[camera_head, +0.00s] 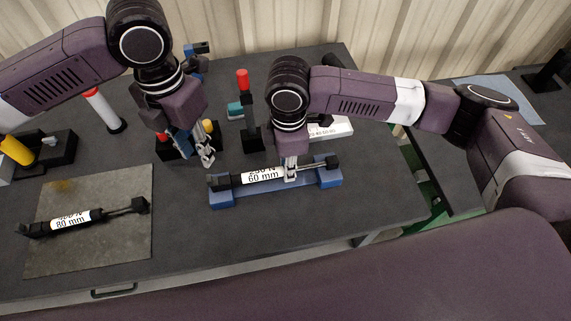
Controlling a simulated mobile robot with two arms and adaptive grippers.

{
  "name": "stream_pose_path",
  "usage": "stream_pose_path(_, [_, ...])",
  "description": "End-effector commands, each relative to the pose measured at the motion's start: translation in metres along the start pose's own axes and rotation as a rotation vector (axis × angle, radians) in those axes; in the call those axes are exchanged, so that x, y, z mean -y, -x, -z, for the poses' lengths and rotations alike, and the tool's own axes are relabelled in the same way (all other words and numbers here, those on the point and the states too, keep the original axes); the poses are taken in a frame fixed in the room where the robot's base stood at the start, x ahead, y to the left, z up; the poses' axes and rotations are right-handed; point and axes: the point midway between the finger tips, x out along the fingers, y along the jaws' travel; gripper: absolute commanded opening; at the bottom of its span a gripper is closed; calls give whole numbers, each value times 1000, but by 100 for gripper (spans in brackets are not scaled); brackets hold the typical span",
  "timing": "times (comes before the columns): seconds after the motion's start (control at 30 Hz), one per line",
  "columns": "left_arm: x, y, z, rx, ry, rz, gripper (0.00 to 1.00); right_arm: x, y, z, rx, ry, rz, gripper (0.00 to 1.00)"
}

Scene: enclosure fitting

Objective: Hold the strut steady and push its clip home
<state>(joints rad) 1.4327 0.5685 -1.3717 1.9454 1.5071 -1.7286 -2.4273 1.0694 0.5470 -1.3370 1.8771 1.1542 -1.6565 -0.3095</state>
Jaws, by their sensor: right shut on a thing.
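A gas strut with a black body and a white label reading 60 mm (258,176) lies level across a blue cradle (235,198). Its thin rod runs right to a black end fitting (332,161) at the cradle's right block. My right gripper (291,175) points down and is shut on the strut's rod, right of the label. My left gripper (206,160) hangs behind and left of the cradle, clear of the strut. Whether its fingers are open is too small to tell. The clip itself cannot be made out at the strut's ends.
A second strut marked 80 mm (78,217) lies on a grey mat (125,250) at left. A black holder with red and yellow parts (174,151) stands behind my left gripper. A red-topped post (243,85) stands behind the cradle. The table front is clear.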

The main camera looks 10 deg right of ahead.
Motion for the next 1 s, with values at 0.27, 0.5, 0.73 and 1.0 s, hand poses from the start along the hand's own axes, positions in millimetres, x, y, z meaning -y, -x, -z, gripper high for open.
stream_pose_path(0.27, [0,0,0,0,10,3,0,0,0,0,0,-1,-1,0])
stream_pose_path(0.5, [5,-3,1,-3,268,74,0,0,0,0,0,0,-1,0])
stream_pose_path(0.73, [9,-6,2,-49,767,195,0,0,0,0,0,0,-1,0])
stream_pose_path(1.0, [7,-9,4,-172,1371,314,0,0,0,0,0,0,-1,0])
